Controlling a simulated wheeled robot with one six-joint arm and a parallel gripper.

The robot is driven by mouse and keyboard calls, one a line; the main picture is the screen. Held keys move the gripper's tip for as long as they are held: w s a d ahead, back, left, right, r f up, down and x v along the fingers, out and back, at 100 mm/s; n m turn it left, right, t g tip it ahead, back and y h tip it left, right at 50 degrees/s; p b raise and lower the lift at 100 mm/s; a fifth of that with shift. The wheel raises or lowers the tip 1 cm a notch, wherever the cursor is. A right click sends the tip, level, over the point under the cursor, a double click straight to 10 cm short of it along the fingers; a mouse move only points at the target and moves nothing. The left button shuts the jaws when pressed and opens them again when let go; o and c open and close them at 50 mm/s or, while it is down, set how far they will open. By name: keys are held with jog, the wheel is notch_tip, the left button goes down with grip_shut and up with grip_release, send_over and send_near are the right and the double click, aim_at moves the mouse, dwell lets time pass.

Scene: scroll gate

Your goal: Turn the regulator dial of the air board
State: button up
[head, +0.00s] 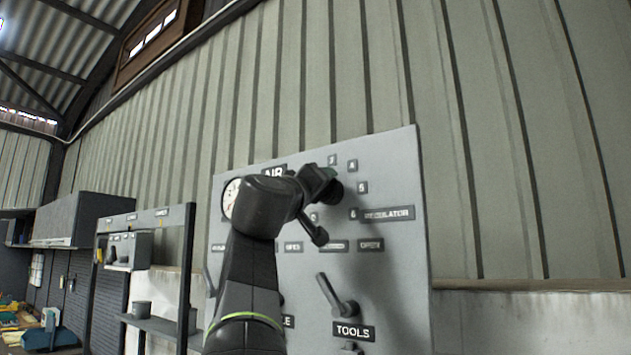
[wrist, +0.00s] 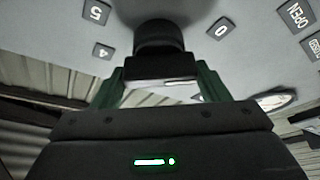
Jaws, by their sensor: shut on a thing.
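The grey air board (head: 395,265) stands against the ribbed wall in the head view. Its black regulator dial (head: 335,190) is partly hidden behind my gripper (head: 318,178), with number plates around it and a REGULATOR label (head: 387,213) to the right. In the wrist view the dark round dial (wrist: 160,37) stands out from the board. My gripper (wrist: 161,80) has its green-sided fingers on either side of the dial's dark grip and is shut on it. Plates 5, 4 and 0 show around the dial there. I cannot tell which number the dial points to.
A lever (head: 337,295) sits above the TOOLS label (head: 353,331) low on the board. A round white gauge (head: 231,196) is partly behind my arm. A dark shelf frame (head: 150,325) stands to the left. The wall right of the board is bare.

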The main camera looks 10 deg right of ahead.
jog(key=shift+r+n+y+p, duration=0.1)
jog(key=shift+n+y+p, duration=0.4)
jog(key=shift+n, duration=0.6)
jog(key=o, duration=1)
jog(key=b+v, duration=0.5)
jog(key=v, duration=0.9)
jog(key=shift+w+d, duration=0.1)
